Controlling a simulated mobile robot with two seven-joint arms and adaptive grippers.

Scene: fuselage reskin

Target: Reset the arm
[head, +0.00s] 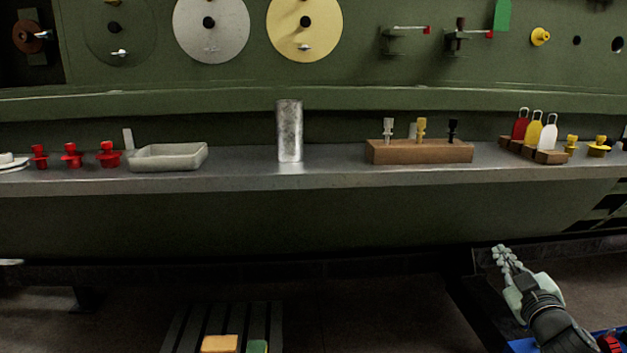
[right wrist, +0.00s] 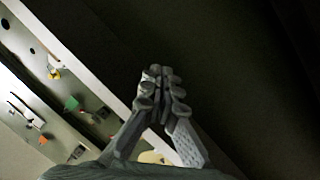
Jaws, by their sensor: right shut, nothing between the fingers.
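My right gripper (head: 503,255) is at the lower right of the head view, below the front edge of the grey shelf and apart from it. Its fingers are shut and empty. The right wrist view also shows the shut fingers (right wrist: 161,75), with nothing between them. My right arm comes in from the lower right corner of the head view. My left gripper does not show in either view.
The grey shelf (head: 330,174) bears a shallow tray (head: 168,157), a metal cylinder (head: 289,131), a brown block (head: 420,152) with pegs and several red plugs (head: 71,156). Discs hang on the green fuselage wall (head: 390,70). A slatted stand (head: 180,326) is below. Space before the shelf looks clear.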

